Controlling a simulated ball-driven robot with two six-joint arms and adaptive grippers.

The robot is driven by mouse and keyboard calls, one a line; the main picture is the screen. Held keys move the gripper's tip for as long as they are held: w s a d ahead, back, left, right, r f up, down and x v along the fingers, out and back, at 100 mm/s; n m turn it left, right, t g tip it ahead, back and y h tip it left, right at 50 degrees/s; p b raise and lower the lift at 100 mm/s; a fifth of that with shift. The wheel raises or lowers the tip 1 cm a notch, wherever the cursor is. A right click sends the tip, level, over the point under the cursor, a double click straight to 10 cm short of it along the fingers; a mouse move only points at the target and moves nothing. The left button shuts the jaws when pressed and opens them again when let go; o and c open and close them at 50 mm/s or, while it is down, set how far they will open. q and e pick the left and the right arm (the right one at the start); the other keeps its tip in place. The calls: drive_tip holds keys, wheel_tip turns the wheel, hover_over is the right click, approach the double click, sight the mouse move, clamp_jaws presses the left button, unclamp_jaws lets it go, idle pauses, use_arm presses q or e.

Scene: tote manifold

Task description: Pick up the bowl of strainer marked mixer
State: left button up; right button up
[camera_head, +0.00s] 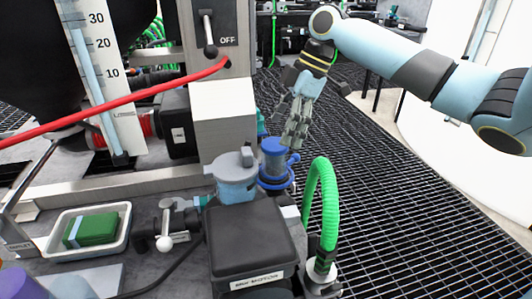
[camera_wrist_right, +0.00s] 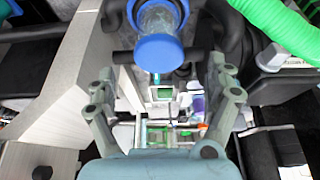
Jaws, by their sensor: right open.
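A blue strainer bowl (camera_head: 273,153) with a wide blue collar below it stands near the middle of the head view, beside a grey-lidded, light blue strainer (camera_head: 236,182). In the right wrist view a clear blue bowl with a bright blue rim (camera_wrist_right: 159,49) shows at the top, partly cut off. I cannot read a "mixer" mark on either. My right gripper (camera_head: 297,128) hangs above and just right of the blue bowl in the head view. Its fingers (camera_wrist_right: 160,80) are apart with nothing between them, and the bowl lies beyond the fingertips. My left gripper is not in view.
A green hose (camera_head: 322,190) arches up just right of the bowl. A black labelled box (camera_head: 250,243) stands in front. A white post (camera_head: 225,120) is behind left, and a red hose (camera_head: 130,97) crosses the left. A tray (camera_head: 118,245) holds a green pad. Dark floor grating lies right.

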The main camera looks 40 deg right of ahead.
sight(277, 144)
drive_tip(key=x, duration=0.3)
drive_tip(key=shift+s+a+f, duration=0.1)
drive_tip(key=shift+a+f, duration=0.05)
drive_tip(key=shift+f, duration=0.15)
drive_tip(key=x, duration=0.1)
drive_tip(key=b+x, duration=0.1)
drive_tip(key=x, duration=0.3)
drive_tip(key=shift+w+f, duration=0.15)
drive_tip(key=shift+w, duration=0.15)
drive_tip(key=c, duration=1.3)
